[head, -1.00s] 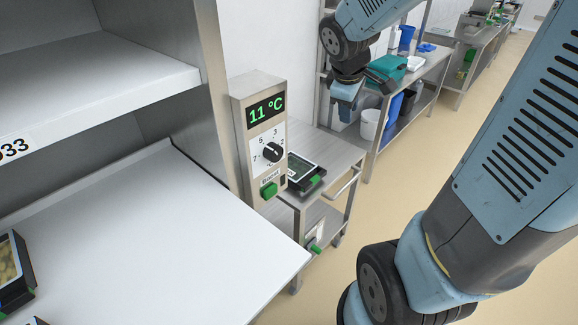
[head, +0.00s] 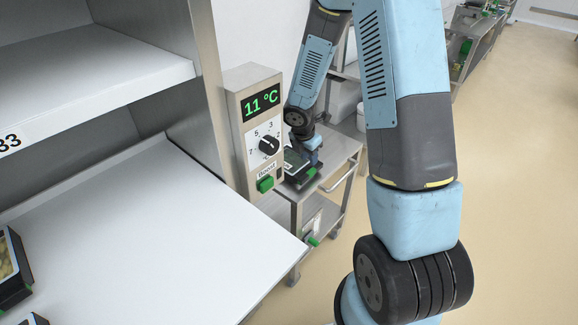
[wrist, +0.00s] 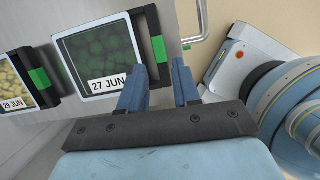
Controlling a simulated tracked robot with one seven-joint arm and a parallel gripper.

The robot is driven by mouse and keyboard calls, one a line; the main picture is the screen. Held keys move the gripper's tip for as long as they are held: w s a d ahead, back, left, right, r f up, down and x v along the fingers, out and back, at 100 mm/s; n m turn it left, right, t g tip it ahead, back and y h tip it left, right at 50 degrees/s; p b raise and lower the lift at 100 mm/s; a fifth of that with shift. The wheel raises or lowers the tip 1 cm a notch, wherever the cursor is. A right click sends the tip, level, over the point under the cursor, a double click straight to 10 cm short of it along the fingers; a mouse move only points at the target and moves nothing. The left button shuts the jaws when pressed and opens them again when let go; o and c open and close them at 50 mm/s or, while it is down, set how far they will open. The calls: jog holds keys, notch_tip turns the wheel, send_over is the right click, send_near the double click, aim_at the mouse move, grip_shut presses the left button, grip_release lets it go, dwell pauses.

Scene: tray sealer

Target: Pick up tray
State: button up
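A black tray with dark green contents and a "27 JUN" label (wrist: 88,55) sits on the steel cart, with a green tab on its right rim in the wrist view. In the head view the same tray (head: 292,160) is partly hidden by my arm and the thermostat box. In the head view my gripper (head: 312,143) is just above the tray.
A second tray (wrist: 20,80) labelled "29 JUN", with yellowish contents, is at left in the wrist view. The thermostat box (head: 254,110) reading 11 °C stands beside the cart (head: 338,160). The white shelf (head: 130,240) is mostly clear. The cart's handle rail is close by.

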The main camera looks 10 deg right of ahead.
aim_at(310, 172)
jog(key=shift+a+f+n, duration=0.1)
jog(key=shift+f+n, duration=0.2)
jog(key=shift+f, duration=0.45)
jog(key=shift+x, duration=3.55)
jog(key=shift+c, duration=0.3)
grip_shut()
